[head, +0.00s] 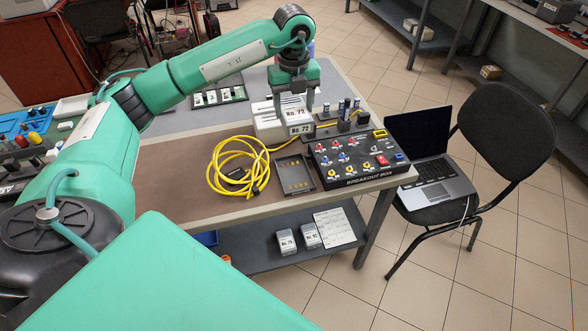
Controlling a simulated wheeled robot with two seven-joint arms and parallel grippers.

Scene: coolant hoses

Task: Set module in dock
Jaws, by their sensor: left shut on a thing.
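My left gripper (295,103) points down at the far side of the table, shut on a pale module (297,114) labelled "No. 72". A second "No. 72" label sits just below it, on the front of a white slotted holder (265,127). I cannot tell whether the module is inside the holder or just above it. A dark shallow tray with gold contacts (293,176), which looks like the dock, lies empty on the table in front of the holder, left of the black breakout box (352,158). My right gripper is not in view.
A coiled yellow cable (238,167) lies left of the dock. Small cylinders (344,110) stand behind the breakout box. Two grey modules (286,242) lie on the lower shelf. A chair with a laptop (433,172) stands right of the table. Brown mat left of the cable is clear.

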